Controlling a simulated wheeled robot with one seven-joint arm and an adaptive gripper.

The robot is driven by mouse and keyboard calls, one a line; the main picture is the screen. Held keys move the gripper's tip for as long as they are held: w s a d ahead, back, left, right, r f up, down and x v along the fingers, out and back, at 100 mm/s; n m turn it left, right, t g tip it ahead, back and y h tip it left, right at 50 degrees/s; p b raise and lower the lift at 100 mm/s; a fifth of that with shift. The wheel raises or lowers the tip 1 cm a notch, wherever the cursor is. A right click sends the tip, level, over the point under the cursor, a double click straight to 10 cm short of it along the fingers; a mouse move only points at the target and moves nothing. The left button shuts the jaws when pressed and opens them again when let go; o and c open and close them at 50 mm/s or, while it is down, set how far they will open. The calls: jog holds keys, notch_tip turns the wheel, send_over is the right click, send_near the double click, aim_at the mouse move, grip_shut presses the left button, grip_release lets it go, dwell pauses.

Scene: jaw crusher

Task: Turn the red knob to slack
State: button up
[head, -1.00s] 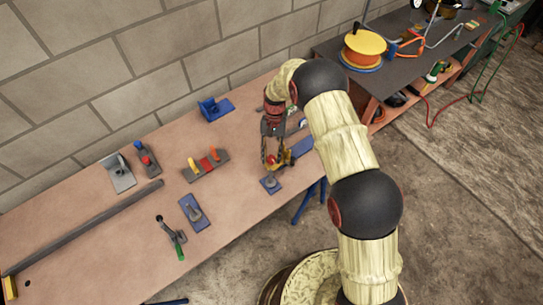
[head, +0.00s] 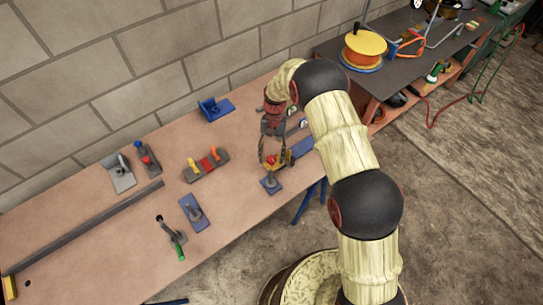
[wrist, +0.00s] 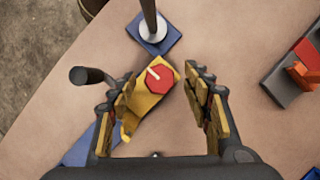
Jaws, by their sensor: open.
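The red knob (wrist: 160,78) is octagonal, with a pale pointer bar running from its middle toward the upper left in the wrist view. It sits on a yellow body (wrist: 148,108), which joins a blue base partly hidden behind my left finger. In the head view the knob (head: 271,160) shows small and red just below my gripper. My gripper (wrist: 160,80) is open, with one finger on each side of the knob. I see gaps beside the knob; whether the fingers reach down to its height is unclear. Any scale marking for slack is not legible.
A grey post on a blue plate (wrist: 153,40) stands close beyond the knob. A dark-handled lever (wrist: 85,76) is close to my left finger. A grey block with orange parts (wrist: 300,75) lies to the right. Bare bench (wrist: 245,45) separates it from my right finger.

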jog(key=v, duration=1.1)
jog(key=shift+r, duration=0.4)
jog(key=shift+w, duration=0.2)
jog(key=s+d+f+n, duration=0.1)
jog(key=s+d+f, duration=0.1)
jog(key=s, duration=0.1)
jog(key=s+d+r+t+b, duration=0.1)
jog(key=s+d+r+t, duration=0.2)
jog(key=s+r, duration=0.6)
jog(key=s+d+r+t+b, duration=0.2)
jog(key=s+d+r, duration=0.4)
jog(key=s+r, duration=0.4)
jog(key=s+d+r+n+t+b, duration=0.1)
jog(key=s+d+r+t, duration=0.3)
jog(key=s+r, duration=0.6)
jog(key=shift+s+d+t+h, duration=0.35)
jog(key=shift+s+t+h, duration=0.05)
jog(key=shift+s+t, duration=0.25)
